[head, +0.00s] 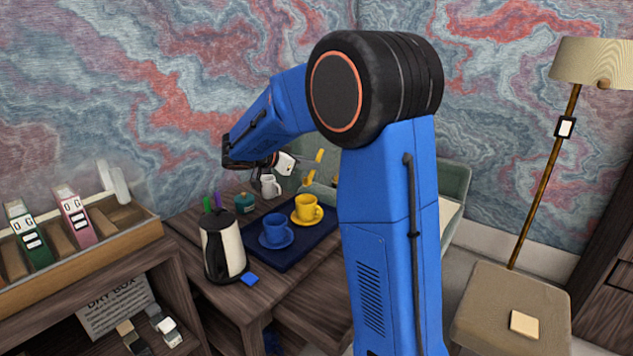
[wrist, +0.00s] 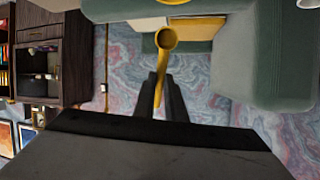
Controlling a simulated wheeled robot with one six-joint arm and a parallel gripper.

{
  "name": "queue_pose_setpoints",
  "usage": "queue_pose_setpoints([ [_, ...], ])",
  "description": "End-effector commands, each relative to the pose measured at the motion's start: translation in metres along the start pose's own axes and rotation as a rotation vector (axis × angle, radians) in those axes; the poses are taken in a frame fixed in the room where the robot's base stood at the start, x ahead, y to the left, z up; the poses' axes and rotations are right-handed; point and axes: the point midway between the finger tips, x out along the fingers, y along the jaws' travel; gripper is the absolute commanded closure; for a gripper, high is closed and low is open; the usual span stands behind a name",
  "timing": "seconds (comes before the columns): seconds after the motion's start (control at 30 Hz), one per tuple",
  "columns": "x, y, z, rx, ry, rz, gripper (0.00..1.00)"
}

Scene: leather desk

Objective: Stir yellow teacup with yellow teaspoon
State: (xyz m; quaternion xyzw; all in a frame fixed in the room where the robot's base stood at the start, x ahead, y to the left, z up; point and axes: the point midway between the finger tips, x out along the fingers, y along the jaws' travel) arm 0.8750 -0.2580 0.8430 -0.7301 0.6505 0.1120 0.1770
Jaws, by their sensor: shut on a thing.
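My gripper (head: 306,164) is shut on the yellow teaspoon (head: 319,156) and holds it in the air above the yellow teacup (head: 306,205). In the wrist view the teaspoon (wrist: 166,42) has its handle between the dark fingers (wrist: 160,97), with its round bowl beyond the fingertips. The yellow teacup stands upright on a yellow saucer (head: 294,217) on a dark blue mat (head: 287,258). The spoon is apart from the cup. The cup's inside is too small to make out.
A blue cup (head: 276,229) on a blue saucer stands left of the yellow one. A white and black kettle (head: 226,245), a teal pot (head: 244,203) and a white mug (head: 270,186) stand close by. A wooden rack (head: 130,240) is at left, and a green armchair (head: 455,182) is behind.

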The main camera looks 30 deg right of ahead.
Motion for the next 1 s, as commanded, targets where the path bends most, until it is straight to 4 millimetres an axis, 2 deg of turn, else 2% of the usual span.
queue_pose_setpoints([
  [0.27, -0.002, -0.005, -0.004, -0.002, 0.024, -0.006, 1.0],
  [1.0, 0.035, 0.006, 0.022, -0.003, 0.023, -0.005, 1.0],
])
